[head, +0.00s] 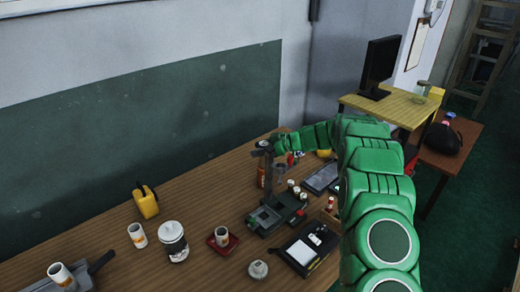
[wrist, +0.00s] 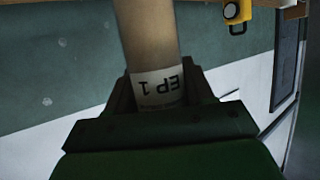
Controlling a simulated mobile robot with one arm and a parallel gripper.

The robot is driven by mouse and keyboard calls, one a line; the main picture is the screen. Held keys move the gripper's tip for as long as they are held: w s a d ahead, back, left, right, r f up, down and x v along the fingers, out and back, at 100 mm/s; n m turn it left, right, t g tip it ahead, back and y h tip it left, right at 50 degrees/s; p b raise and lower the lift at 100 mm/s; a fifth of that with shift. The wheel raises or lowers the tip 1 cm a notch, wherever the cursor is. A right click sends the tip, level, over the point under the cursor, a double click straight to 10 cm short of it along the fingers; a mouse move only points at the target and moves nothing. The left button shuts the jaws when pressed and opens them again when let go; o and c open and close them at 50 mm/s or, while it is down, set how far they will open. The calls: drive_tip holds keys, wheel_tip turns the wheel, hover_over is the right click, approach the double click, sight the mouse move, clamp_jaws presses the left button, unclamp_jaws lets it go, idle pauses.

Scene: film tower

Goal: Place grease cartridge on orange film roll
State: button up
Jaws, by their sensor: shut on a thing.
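My gripper (head: 268,149) is at the far part of the wooden table, at the end of my green arm. In the wrist view its dark fingers (wrist: 160,103) are shut on a tan cylinder with a white label reading "EP 1", which looks like the grease cartridge (wrist: 150,45). The cartridge runs out past the top edge of the wrist view. In the head view I cannot clearly tell it from the dark gripper. A small orange upright thing (head: 261,175), perhaps the orange film roll, shows just below the gripper. I cannot tell whether the two touch.
A grey device (head: 275,215), a black tray (head: 302,250) and a red tray (head: 222,241) with a cup stand nearer. My arm hides the table's right side. Bare wood lies left of the gripper.

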drive_tip(key=shift+f, duration=0.35)
drive_tip(key=o, duration=1.1)
